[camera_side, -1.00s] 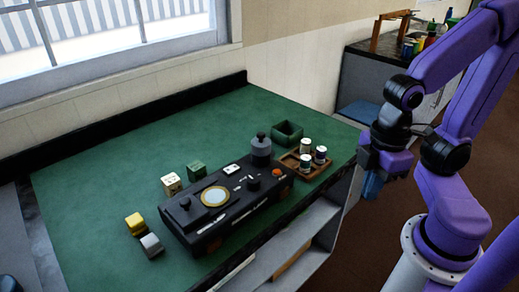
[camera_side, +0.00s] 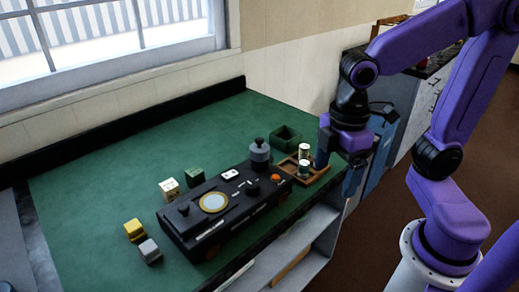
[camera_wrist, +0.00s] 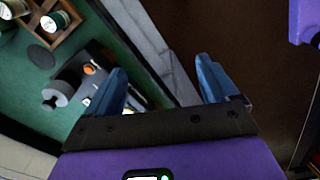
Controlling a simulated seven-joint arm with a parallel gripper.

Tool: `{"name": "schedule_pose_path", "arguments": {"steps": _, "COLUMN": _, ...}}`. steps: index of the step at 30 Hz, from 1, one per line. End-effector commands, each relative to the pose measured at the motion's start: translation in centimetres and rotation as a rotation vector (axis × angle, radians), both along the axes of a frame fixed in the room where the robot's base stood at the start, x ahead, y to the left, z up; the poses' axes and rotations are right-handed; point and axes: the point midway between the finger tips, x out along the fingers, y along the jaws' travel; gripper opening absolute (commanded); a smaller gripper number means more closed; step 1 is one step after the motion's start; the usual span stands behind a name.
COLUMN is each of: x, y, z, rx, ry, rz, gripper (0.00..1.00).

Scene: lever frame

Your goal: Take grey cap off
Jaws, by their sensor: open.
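The grey cap (camera_side: 260,155) is a grey cylinder with a dark knob on top, at the back right end of the black lever frame (camera_side: 190,238). In the wrist view what looks like the same cap (camera_wrist: 63,90) shows at the left, beside the frame's orange button. My gripper (camera_side: 338,170) is open and empty, its blue fingers spread. It is to the right of the cap, near the table's right edge and beside the wooden tray. In the wrist view the gap between the fingers (camera_wrist: 163,70) shows the table edge and dark floor.
The wooden tray (camera_side: 312,179) holds small white-topped spools, partly hidden by my gripper. A green open box (camera_side: 286,138) stands behind it. Yellow (camera_side: 134,230), grey (camera_side: 150,250), cream (camera_side: 169,188) and green (camera_side: 195,177) cubes lie left of and behind the frame. The table's far left is clear.

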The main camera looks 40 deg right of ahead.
Motion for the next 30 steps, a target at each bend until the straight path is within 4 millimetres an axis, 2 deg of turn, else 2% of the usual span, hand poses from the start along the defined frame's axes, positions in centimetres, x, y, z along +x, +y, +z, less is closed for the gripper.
{"name": "schedule_pose_path", "arguments": {"steps": 1, "x": 1.8, "y": 0.6, "z": 0.8, "rx": -0.001, "ry": -0.001, "rz": 0.015, "gripper": 0.87}}
{"name": "schedule_pose_path", "arguments": {"steps": 9, "x": 10.6, "y": 1.7, "z": 4.7, "rx": -0.013, "ry": 0.000, "rz": 0.143, "gripper": 0.87}}
{"name": "schedule_pose_path", "arguments": {"steps": 14, "x": 15.6, "y": 1.0, "z": 6.8, "rx": -0.017, "ry": 0.002, "rz": 0.218, "gripper": 0.87}}
{"name": "schedule_pose_path", "arguments": {"steps": 18, "x": 19.5, "y": -0.3, "z": 8.4, "rx": -0.021, "ry": 0.006, "rz": 0.281, "gripper": 0.87}}
{"name": "schedule_pose_path", "arguments": {"steps": 24, "x": 23.0, "y": -2.2, "z": 10.0, "rx": -0.022, "ry": 0.009, "rz": 0.347, "gripper": 0.87}}
{"name": "schedule_pose_path", "arguments": {"steps": 30, "x": 24.0, "y": -2.9, "z": 10.1, "rx": -0.023, "ry": 0.012, "rz": 0.372, "gripper": 0.87}}
